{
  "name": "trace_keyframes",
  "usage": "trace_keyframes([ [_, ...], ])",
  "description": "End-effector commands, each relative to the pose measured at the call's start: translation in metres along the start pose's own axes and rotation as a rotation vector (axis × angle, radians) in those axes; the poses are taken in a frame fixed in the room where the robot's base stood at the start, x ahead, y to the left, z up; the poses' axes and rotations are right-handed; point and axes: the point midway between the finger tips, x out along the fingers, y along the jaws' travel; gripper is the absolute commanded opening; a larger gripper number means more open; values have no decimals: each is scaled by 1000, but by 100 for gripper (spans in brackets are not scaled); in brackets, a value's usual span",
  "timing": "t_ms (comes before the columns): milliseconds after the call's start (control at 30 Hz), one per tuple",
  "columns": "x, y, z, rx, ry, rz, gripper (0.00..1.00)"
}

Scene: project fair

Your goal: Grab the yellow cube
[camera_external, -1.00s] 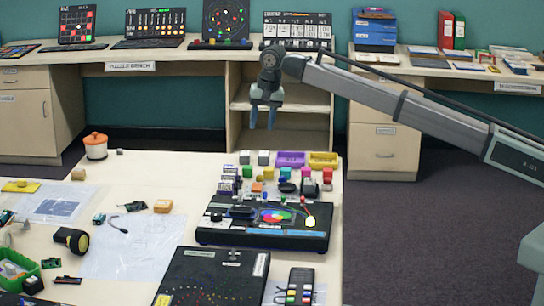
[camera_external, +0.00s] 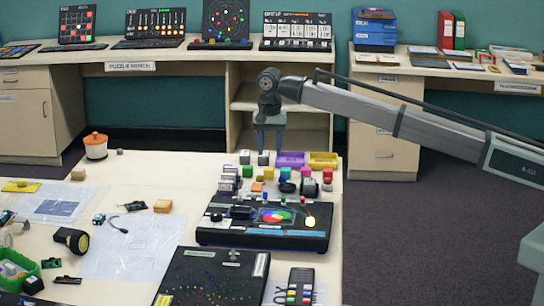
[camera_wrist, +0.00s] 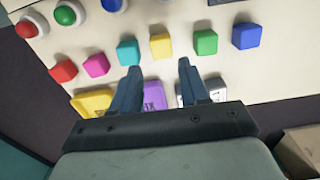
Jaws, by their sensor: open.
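The yellow cube (camera_external: 268,173) sits on the near table in a loose row of coloured cubes. In the wrist view the yellow cube (camera_wrist: 160,45) lies just beyond the fingertips, roughly centred between them. My gripper (camera_external: 269,150) is above the back of the table, apart from the cube. In the wrist view my gripper (camera_wrist: 158,68) is open, with two blue fingers spread and nothing between their tips.
In the wrist view a teal cube (camera_wrist: 128,51) and a green cube (camera_wrist: 205,42) flank it. A purple tray (camera_external: 291,159) and yellow tray (camera_external: 323,160) stand at the table's back edge. A black console (camera_external: 265,238) lies nearer the front.

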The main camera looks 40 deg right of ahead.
Motion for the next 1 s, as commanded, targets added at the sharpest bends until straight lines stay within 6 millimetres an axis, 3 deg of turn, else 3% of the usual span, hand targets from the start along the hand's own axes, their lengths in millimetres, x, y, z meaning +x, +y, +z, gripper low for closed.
trace_keyframes([
  [267,16,-1,2,-1,0,0,45],
  [567,52,-2,4,1,0,-1,45],
  [800,55,-3,4,1,0,-2,45],
  [1000,55,-2,4,1,0,-1,27],
])
